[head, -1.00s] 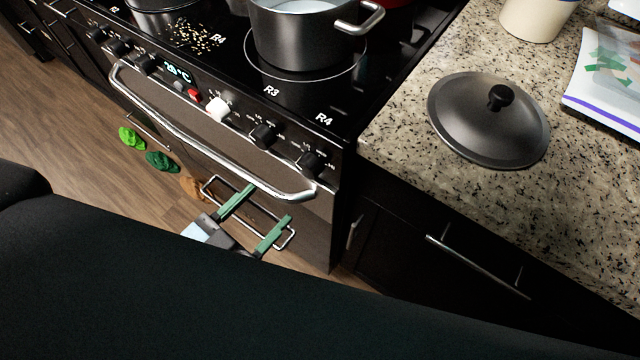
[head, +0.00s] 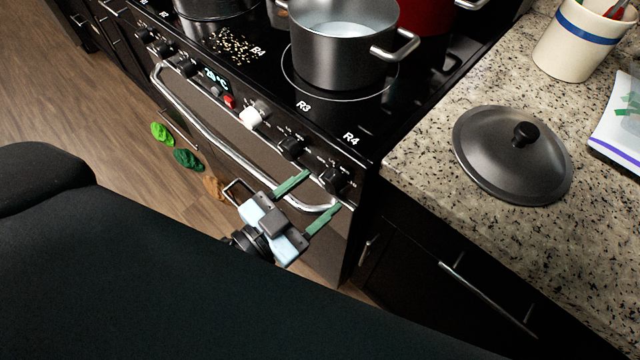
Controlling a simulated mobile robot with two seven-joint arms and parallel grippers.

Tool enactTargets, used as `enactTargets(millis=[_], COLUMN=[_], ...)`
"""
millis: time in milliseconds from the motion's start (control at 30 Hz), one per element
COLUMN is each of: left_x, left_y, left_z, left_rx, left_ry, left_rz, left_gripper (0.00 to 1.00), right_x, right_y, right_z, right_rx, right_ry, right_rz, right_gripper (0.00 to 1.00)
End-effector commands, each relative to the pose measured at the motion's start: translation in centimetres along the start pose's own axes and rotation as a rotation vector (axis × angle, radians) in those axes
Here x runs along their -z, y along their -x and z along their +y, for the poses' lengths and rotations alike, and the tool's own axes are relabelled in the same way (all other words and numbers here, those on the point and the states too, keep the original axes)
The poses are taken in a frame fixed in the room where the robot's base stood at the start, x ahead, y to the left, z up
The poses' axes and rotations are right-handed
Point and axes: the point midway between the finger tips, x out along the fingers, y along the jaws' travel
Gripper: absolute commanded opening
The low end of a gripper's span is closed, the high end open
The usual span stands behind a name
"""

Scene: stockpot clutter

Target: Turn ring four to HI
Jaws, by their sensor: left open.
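The stove's front panel has a row of knobs. The rightmost black knob (head: 333,181) sits below the R4 label (head: 350,139); its setting is too small to read. Another black knob (head: 290,148) is to its left, then a white knob (head: 251,117). My left gripper (head: 323,190) has two green fingers spread apart with nothing between them. Its fingertips show in front of the oven door, by the right end of the handle and just below the rightmost knob. I cannot tell whether they touch anything. My right gripper is not in view.
The oven handle (head: 215,138) juts out below the knobs. A grey pot (head: 335,60) stands on the ring marked R3, with a red pot (head: 425,15) behind. A lid (head: 512,155) and a crock (head: 575,45) stand on the granite counter. Small grains (head: 233,45) lie on the cooktop.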

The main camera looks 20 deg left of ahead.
Motion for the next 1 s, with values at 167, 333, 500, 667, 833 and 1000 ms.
enactTargets(millis=[167, 333, 500, 667, 833, 1000], left_x=[0.1, 0.0, 0.0, 0.0, 0.0, 0.0], left_y=[-1.6, -2.1, -2.1, -2.1, -2.1, -2.1], left_z=[-0.1, 0.0, 0.0, 0.0, 0.0, 0.0], left_rx=[0.001, 0.000, 0.000, 0.001, 0.001, 0.001], left_ry=[0.000, 0.002, 0.002, 0.001, 0.001, 0.001], left_rz=[0.001, -0.001, -0.001, -0.001, -0.001, -0.001], left_gripper=[0.58, 0.58, 0.58, 0.50, 0.28, 0.14], right_x=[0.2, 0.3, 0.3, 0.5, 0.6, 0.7], right_y=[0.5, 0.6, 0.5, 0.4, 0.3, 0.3], right_z=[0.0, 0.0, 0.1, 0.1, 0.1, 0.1], right_rx=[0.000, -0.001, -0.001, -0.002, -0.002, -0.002], right_ry=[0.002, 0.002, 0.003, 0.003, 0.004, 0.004], right_rz=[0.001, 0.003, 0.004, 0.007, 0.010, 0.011], right_gripper=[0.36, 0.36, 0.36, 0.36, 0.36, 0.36])
